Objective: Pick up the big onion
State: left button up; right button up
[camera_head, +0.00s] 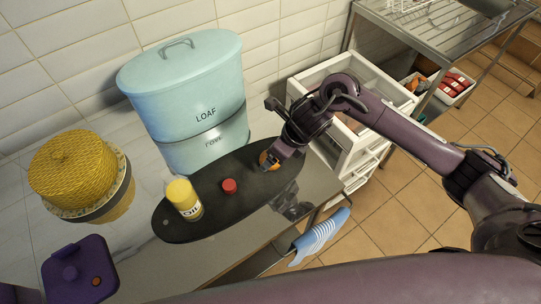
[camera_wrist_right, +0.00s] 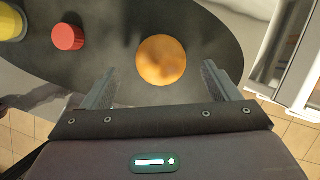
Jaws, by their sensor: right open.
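The onion is a round orange-brown thing on the right end of a dark oval board. In the head view the onion (camera_head: 264,160) is partly hidden by my right gripper (camera_head: 277,160). In the right wrist view the onion (camera_wrist_right: 161,61) lies just beyond and between the two fingertips of my right gripper (camera_wrist_right: 159,80). The fingers are apart and nothing is held between them. My left gripper is not in view.
A blue LOAF bin (camera_head: 190,85) stands behind. A yellow basket-like dome (camera_head: 72,165) and purple container (camera_head: 80,270) are left. A white drawer unit (camera_head: 350,150) stands right.

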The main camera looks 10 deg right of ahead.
jog(key=x, duration=0.2)
jog(key=shift+f, duration=0.35)
jog(key=shift+w+a+f, duration=0.15)
jog(key=shift+w+f, duration=0.05)
jog(key=shift+f, duration=0.2)
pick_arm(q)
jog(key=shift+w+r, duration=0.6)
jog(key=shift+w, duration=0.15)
pick_arm(e)
jog(key=c, duration=1.1)
jog(key=shift+r, duration=0.1)
